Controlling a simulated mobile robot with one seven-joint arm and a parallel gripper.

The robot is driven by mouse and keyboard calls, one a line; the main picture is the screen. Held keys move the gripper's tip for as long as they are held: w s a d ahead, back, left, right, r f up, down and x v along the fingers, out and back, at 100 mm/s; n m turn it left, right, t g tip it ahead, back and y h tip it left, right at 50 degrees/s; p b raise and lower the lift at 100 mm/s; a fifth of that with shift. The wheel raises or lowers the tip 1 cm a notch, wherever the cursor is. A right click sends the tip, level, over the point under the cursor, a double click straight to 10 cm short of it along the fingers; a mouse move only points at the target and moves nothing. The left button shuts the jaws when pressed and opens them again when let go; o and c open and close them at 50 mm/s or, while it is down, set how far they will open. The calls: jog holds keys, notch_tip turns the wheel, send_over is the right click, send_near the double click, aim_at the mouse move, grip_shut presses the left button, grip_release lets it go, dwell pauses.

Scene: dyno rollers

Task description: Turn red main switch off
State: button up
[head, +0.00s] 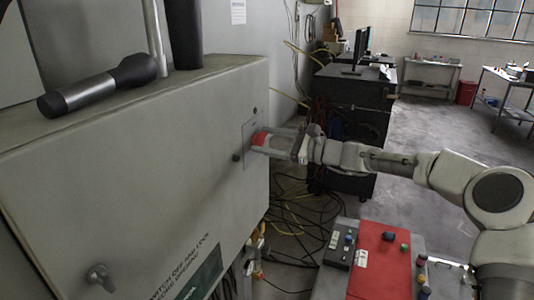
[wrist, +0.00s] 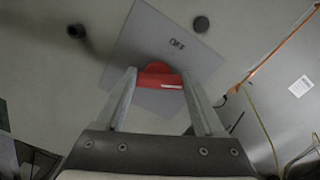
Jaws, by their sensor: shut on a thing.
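The red main switch (head: 260,139) sits on a grey square plate (head: 250,155) near the right end of the large cabinet's front. In the wrist view the red switch (wrist: 160,78) shows between my two fingers, and the word OFF is on its plate (wrist: 177,43). My gripper (head: 272,141) has its fingers around the switch and is shut on it. In the wrist view the fingertips of my gripper (wrist: 159,80) are at the left and right sides of the switch. The switch's handle is partly hidden by the fingers.
A flashlight (head: 98,86) lies on top of the grey cabinet (head: 120,170). A small latch (head: 100,278) is low on its front. A red and grey control console (head: 380,265) stands below my arm. Cables (head: 295,215) lie on the floor. Dark knobs (wrist: 201,24) flank the plate.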

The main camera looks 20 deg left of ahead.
jog(key=shift+s+f+n+b, duration=0.1)
jog(key=shift+s+n+b, duration=0.05)
jog(key=shift+n+b, duration=3.35)
jog(key=shift+s+f+n+b, duration=0.1)
jog(key=shift+n+b, duration=2.7)
jog(key=shift+b, duration=1.4)
jog(key=shift+r, duration=0.1)
jog(key=o, duration=1.4)
jog(key=shift+c, duration=0.2)
jog(key=s+d, duration=0.1)
jog(key=d, duration=1.6)
jog(key=shift+s+d, duration=0.15)
jog(key=shift+s, duration=0.05)
